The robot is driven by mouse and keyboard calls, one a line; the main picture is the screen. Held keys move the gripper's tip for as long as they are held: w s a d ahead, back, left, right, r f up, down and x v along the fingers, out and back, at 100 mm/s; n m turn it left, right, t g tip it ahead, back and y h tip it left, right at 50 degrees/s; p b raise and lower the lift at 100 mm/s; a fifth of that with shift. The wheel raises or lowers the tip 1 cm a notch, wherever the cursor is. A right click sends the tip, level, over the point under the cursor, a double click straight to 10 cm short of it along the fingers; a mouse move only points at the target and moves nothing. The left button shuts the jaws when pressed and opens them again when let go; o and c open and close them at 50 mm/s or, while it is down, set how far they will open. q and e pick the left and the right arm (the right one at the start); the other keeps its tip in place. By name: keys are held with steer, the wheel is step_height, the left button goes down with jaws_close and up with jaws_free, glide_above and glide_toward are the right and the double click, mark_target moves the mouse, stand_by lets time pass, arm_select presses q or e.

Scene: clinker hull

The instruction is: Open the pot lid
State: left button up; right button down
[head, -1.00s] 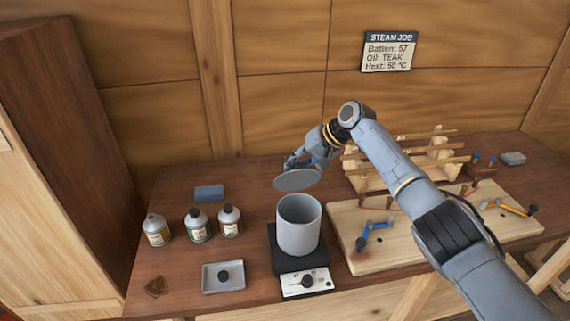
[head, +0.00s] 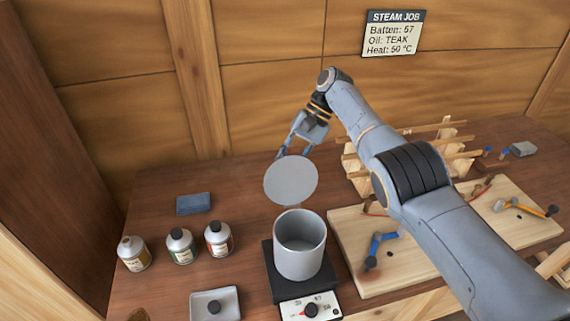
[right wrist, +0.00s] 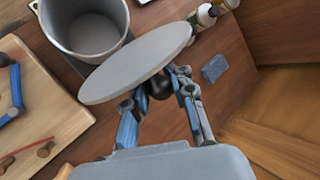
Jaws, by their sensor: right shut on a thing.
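The grey pot (head: 300,262) stands open on a black hot plate (head: 309,308) with a dial on its front panel. It also shows in the right wrist view (right wrist: 60,35), with its inside visible. The round grey lid (head: 291,180) is off the pot, tilted, and held in the air behind and above the rim. In the right wrist view the lid (right wrist: 135,70) has a dark knob (right wrist: 160,86). My right gripper (right wrist: 162,88) is shut on this knob. In the head view the lid partly hides the gripper's fingertips. My left gripper is not in view.
Three bottles (head: 180,246) stand left of the pot, with a blue block (head: 194,204) behind them. A grey tray (head: 231,306) lies at the front left. A wooden board (head: 345,225) with clamps is on the right, and a wooden rack (head: 360,178) is behind it.

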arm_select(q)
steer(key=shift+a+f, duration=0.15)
arm_select(e)
steer(key=shift+w+r, duration=0.3)
steer(key=shift+r, duration=0.05)
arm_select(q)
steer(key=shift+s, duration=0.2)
arm_select(e)
steer(key=c, duration=1.2)
jaws_free()
steer(key=shift+d, duration=0.1)
steer(key=shift+o, duration=0.5)
steer(key=shift+s+d+f, duration=0.1)
step_height(320, 180, up, 10)
steer(key=shift+r, duration=0.1)
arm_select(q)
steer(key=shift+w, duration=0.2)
